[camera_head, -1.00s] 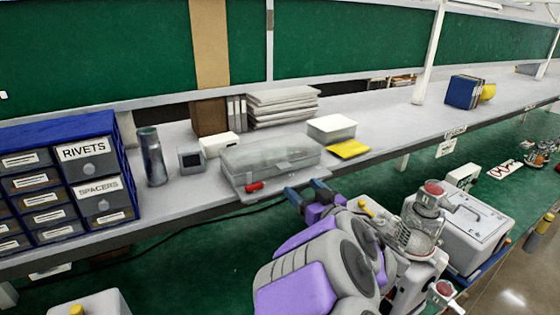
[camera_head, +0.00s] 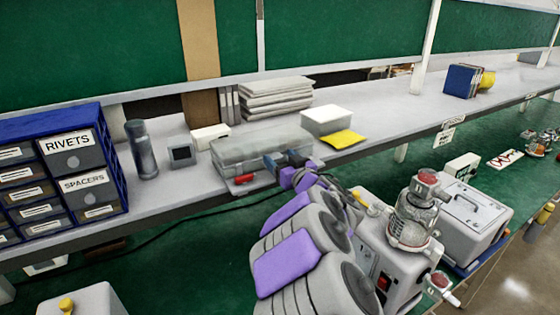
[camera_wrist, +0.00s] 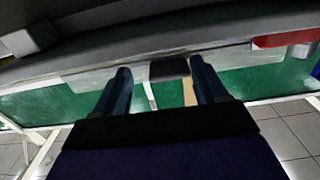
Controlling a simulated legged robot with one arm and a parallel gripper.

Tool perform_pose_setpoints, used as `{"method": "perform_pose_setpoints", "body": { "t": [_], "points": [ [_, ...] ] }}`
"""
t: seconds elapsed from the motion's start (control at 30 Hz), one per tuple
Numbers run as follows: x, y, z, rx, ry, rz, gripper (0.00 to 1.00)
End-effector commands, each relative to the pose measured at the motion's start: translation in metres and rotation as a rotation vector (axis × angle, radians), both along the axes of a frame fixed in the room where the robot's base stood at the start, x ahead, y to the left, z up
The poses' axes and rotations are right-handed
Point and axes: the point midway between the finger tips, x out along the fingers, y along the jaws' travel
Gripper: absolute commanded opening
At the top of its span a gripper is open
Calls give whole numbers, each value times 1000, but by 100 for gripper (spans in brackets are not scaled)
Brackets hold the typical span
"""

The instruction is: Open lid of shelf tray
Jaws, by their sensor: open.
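The shelf tray (camera_head: 236,150) is a translucent grey box with its lid shut, near the shelf's front edge. My gripper (camera_head: 286,161) is at the front right of the tray, its blue fingers open and overlapping the tray in the head view. I cannot tell whether they touch it. In the wrist view my gripper (camera_wrist: 160,68) has its two fingers apart, with a small dark tab (camera_wrist: 170,69) between the tips. A grey edge runs across just beyond the tips. Part of the tray's front is hidden behind my fingers.
A red item (camera_head: 244,178) lies at the tray's front left. A white box (camera_head: 326,121) and yellow pad (camera_head: 343,139) are to the right. A small grey device (camera_head: 181,153) and metal cylinder (camera_head: 141,150) are to the left. Pump equipment (camera_head: 410,215) stands below, right.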

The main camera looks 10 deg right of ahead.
Motion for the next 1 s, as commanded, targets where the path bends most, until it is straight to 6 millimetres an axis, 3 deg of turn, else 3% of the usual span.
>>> {"method": "perform_pose_setpoints", "body": {
  "t": [0.23, 1.0],
  "points": [
    [0, 8, 0, -6, 0, 1, 71],
    [-1, 4, 0, -4, 1, 0, 0]
  ]
}}
